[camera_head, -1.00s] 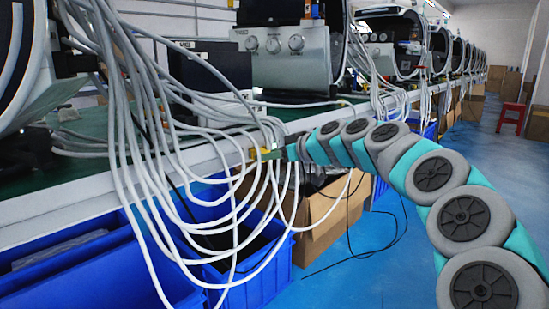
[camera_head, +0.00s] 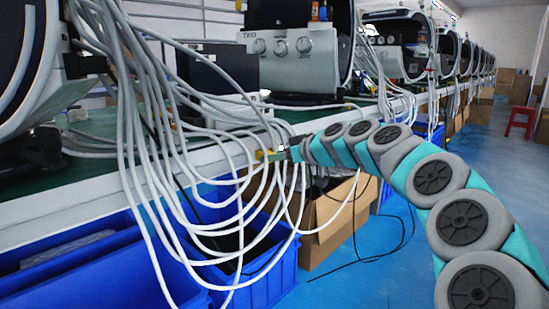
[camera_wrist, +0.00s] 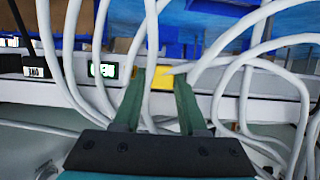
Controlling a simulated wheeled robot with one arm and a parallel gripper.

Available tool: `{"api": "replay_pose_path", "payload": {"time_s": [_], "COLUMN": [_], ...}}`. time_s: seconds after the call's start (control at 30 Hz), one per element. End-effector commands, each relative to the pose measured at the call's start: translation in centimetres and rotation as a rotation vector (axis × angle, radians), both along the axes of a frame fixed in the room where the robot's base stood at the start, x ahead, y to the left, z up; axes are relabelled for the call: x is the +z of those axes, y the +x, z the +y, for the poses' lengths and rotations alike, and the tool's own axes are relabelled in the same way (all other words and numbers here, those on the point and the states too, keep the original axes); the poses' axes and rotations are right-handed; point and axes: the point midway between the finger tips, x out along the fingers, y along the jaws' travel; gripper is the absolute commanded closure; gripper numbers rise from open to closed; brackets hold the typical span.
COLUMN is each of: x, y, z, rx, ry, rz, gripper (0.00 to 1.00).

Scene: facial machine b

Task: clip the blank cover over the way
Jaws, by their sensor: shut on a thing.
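My gripper (camera_wrist: 163,100) is shut on a small yellow piece, which I take to be the blank cover (camera_wrist: 162,79), at its fingertips. The cover is in front of the pale rail (camera_wrist: 232,108) along the bench edge. I cannot tell whether it touches the rail. The way itself cannot be made out behind the cover and fingers. Left of the cover, the rail carries a green-lit fitting (camera_wrist: 104,70) and a labelled fitting (camera_wrist: 36,72). In the head view, my gripper (camera_head: 285,149) reaches the bench edge from the right, with yellow showing at its tip.
Many looping white cables (camera_head: 150,150) hang over the bench edge, close around my gripper. Blue bins (camera_head: 100,265) and a cardboard box (camera_head: 335,215) stand below. Machines (camera_head: 300,55) line the green bench top. Blue floor is open at the right, with a red stool (camera_head: 520,120).

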Motion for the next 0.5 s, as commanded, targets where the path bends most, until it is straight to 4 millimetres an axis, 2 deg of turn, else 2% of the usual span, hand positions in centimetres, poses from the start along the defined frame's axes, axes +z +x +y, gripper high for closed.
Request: {"api": "replay_pose_path", "payload": {"time_s": [0.4,0.43,0.5], "x": [0.04,0.04,0.03], "y": [0.07,0.07,0.06], "z": [0.1,0.1,0.1], "rx": [-0.001,-0.001,-0.001], "ry": [0.001,0.001,0.001], "rz": [-0.001,-0.001,-0.001], "gripper": [1.0,0.57,0.49]}}
